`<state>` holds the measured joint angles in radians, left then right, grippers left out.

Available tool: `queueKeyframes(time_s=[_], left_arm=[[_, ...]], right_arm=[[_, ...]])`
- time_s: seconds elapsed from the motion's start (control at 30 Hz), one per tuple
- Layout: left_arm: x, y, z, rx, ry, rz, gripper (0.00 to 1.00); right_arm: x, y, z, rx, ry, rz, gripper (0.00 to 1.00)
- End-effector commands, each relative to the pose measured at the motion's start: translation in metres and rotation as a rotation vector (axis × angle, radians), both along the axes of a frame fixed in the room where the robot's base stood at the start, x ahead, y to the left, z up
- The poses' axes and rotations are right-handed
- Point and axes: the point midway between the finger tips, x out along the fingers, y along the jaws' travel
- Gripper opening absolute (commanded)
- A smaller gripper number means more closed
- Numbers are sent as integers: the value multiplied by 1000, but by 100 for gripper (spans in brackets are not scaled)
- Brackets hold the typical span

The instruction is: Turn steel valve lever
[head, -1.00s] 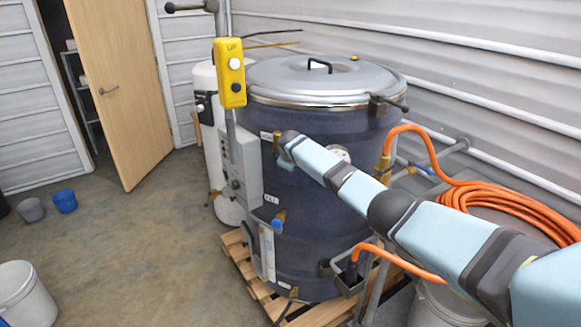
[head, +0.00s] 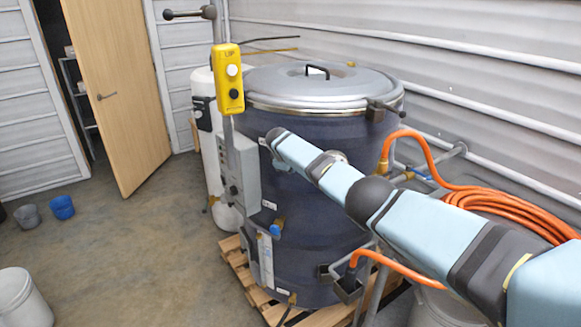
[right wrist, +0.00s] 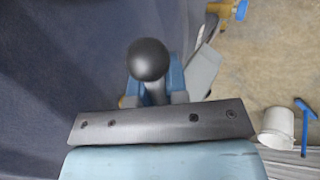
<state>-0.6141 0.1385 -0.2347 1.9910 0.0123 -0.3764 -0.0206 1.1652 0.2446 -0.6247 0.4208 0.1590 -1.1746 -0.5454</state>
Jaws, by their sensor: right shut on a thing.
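The steel valve lever shows in the right wrist view as a short steel stem with a round black knob (right wrist: 148,60). My right gripper (right wrist: 155,97) is shut on the stem just below the knob, one finger on each side. In the head view my right arm reaches across the front of the dark blue hopper vessel (head: 330,240). My left gripper is not in view.
A yellow button box (head: 229,78) and a grey control box (head: 240,172) stand left of the arm's end. A blue-handled tap (head: 277,227) is below. An orange hose (head: 505,205) lies coiled at right. The vessel stands on a pallet (head: 235,250).

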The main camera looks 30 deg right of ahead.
Motion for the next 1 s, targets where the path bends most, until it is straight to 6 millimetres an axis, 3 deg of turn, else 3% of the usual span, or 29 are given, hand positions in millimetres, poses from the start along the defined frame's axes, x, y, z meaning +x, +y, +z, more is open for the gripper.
queueKeyframes(time_s=[0.07, 0.1, 0.2, 0.67, 1.0], left_arm=[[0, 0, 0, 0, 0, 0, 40], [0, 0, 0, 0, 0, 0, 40], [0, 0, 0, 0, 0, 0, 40], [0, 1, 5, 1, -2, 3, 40], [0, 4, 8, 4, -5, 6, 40]], right_arm=[[-1, -1, 0, -2, 3, 0, 0], [0, -1, 0, -3, 2, 0, 21], [0, -1, 0, -2, 1, 0, 40], [-3, 4, 10, -1, -1, 1, 40], [-23, 31, 59, -1, -4, 3, 40]])
